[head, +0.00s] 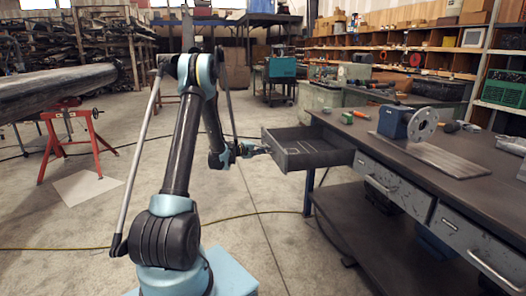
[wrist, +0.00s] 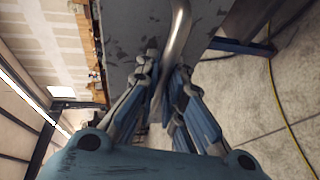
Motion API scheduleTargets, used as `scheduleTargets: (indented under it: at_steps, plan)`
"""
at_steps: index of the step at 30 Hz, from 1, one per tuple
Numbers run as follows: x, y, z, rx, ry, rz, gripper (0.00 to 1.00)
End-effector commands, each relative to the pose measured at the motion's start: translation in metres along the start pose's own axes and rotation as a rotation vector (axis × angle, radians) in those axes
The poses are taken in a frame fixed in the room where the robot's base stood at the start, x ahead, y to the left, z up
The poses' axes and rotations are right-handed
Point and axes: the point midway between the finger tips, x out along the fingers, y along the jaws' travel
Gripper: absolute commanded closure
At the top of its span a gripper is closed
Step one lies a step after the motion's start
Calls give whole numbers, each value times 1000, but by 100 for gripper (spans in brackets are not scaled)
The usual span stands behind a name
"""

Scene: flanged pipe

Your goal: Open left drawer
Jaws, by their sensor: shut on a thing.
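The left drawer (head: 310,158) is a dark grey box pulled well out from the far-left end of the workbench (head: 440,160). Its inside shows from above and looks mostly empty. My gripper (head: 264,149) is at the drawer's front. In the wrist view my gripper (wrist: 166,75) has its fingers on either side of the curved metal handle (wrist: 178,35), shut on it. The worn grey drawer front (wrist: 130,28) lies just beyond the fingertips. The fingers hide part of the handle.
Two other drawers, a middle one (head: 393,186) and a near one (head: 478,240), are closed. A blue flanged fixture (head: 394,121) stands on the bench. A red pipe stand (head: 75,140) is at the left. Concrete floor between stand and bench is mostly clear, with a yellow cable (head: 250,213) across it.

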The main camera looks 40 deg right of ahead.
Motion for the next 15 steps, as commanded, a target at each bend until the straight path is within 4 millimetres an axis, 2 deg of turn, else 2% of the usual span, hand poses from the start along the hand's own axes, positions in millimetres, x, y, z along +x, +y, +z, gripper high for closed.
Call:
scheduleTargets:
  at_steps: [1,2,15]
  plan:
    - [1,-1,5,3,-8,-3,89]
    - [1,-1,5,3,-9,-3,82]
    - [-4,0,2,1,-4,-1,82]
